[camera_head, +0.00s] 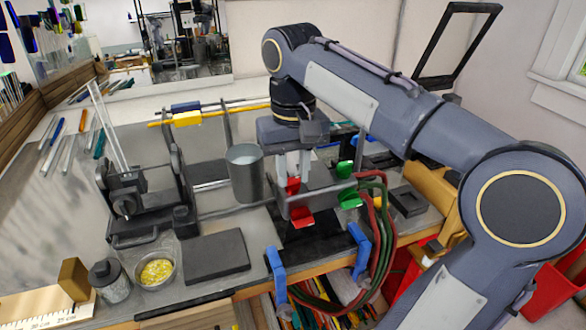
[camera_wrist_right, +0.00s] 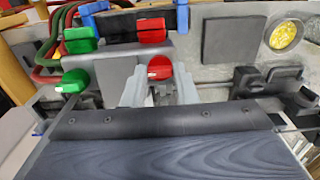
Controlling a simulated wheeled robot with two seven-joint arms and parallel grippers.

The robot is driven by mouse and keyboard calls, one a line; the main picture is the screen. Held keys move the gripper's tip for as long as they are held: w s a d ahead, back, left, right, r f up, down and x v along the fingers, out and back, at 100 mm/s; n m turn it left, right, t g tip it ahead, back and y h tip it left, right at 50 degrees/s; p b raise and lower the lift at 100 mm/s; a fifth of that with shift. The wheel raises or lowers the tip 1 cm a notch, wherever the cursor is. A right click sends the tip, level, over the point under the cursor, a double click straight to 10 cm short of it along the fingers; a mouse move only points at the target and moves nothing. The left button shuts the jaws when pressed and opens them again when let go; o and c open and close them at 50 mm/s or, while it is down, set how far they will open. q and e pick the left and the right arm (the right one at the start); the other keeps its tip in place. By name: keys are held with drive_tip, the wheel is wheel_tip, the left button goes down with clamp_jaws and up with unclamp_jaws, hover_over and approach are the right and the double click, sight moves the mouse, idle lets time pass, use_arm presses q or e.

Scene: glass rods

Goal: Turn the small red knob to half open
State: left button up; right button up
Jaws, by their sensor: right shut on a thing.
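The small red knob (camera_head: 294,186) is on the burner's valve block, between the fingertips of my right gripper (camera_head: 293,170). In the right wrist view the small red knob (camera_wrist_right: 159,67) shows its rounded face between the two grey fingers (camera_wrist_right: 160,84), which are shut on its sides. How far the knob is turned is hard to tell. A larger red knob (camera_head: 301,217) sits just below it, and this one also shows in the right wrist view (camera_wrist_right: 152,30). My left gripper is in neither view.
Two green knobs (camera_head: 345,168) (camera_head: 349,199) sit right of the red ones. Red and green hoses (camera_head: 379,225) hang in front. A metal cup (camera_head: 245,172) stands close left of my gripper. A dark pad (camera_head: 216,255) and a bowl of yellow bits (camera_head: 157,270) lie further left.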

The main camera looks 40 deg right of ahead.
drive_tip(key=shift+r+n, duration=0.1)
drive_tip(key=shift+n, duration=0.2)
drive_tip(key=n+p, duration=0.2)
drive_tip(key=n, duration=0.1)
drive_tip(key=shift+r+h, duration=0.1)
drive_tip(key=shift+h, duration=0.3)
drive_tip(key=n+p, duration=0.2)
drive_tip(key=n, duration=0.3)
drive_tip(key=shift+a+n+h, duration=0.15)
drive_tip(key=shift+n+h, duration=0.25)
drive_tip(key=n, duration=0.2)
drive_tip(key=n+p, duration=0.1)
drive_tip(key=n, duration=0.2)
drive_tip(key=shift+s+a+t+h, duration=0.1)
drive_tip(key=shift+t+h, duration=0.2)
drive_tip(key=shift+t, duration=0.1)
drive_tip(key=n, duration=0.5)
drive_tip(key=shift+f+t, duration=0.2)
drive_tip(key=shift+t, duration=0.2)
drive_tip(key=shift+n, duration=0.3)
drive_tip(key=o, duration=1)
drive_tip(key=shift+c, duration=0.2)
